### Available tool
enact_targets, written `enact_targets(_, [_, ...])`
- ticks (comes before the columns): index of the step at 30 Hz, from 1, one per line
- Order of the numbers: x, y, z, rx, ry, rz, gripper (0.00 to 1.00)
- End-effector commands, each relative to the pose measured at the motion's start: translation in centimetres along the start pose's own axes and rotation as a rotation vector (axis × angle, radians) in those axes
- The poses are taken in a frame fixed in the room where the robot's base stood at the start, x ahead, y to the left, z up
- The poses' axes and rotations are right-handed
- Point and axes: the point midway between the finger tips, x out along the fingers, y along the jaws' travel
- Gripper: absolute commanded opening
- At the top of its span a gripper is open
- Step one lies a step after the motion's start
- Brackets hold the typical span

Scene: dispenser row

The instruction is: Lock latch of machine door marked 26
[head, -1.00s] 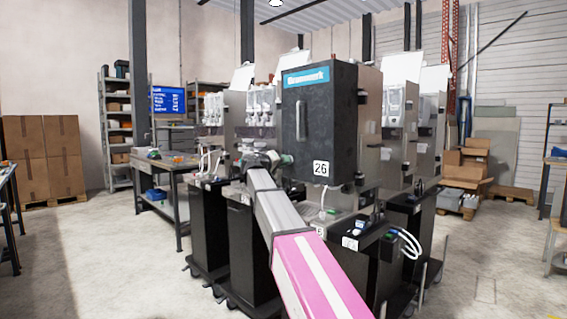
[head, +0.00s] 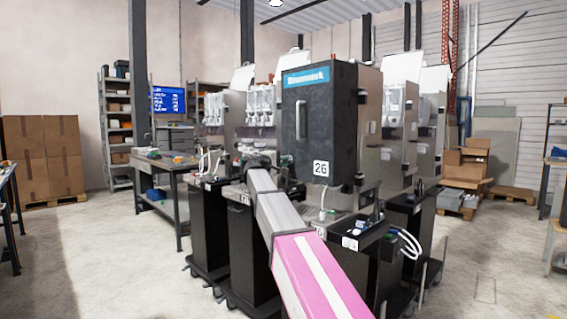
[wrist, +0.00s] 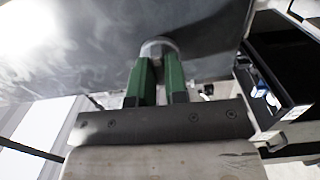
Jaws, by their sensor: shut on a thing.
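The machine door marked 26 (head: 330,122) is a dark grey panel with an upright bar handle and a blue name strip, and it looks closed. Its white 26 label (head: 321,168) is near the bottom edge. My gripper (head: 287,160) is at the door's lower left edge. In the wrist view my gripper (wrist: 158,72) has its two green fingers on either side of a round grey latch knob (wrist: 158,46) and is shut on it. The dark door face (wrist: 70,45) fills the upper left there. The knob's locked or unlocked position cannot be told.
Similar dispensers stand behind on both sides, one with white canisters (head: 393,104). A workbench (head: 172,180) stands at left. The floor in front at left and right is clear.

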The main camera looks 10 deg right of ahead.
Motion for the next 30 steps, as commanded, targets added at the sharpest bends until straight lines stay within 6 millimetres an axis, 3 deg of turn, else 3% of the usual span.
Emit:
enact_targets(18, [0.00,0.06,-0.09,-0.043,0.003,0.002,0.00])
enact_targets(19, [0.00,0.07,-0.09,-0.043,0.003,0.002,0.20])
enact_targets(21, [0.00,0.06,-0.09,-0.043,0.002,0.002,0.39])
enact_targets(30, [-0.13,0.02,-0.03,-0.040,0.001,0.001,0.39])
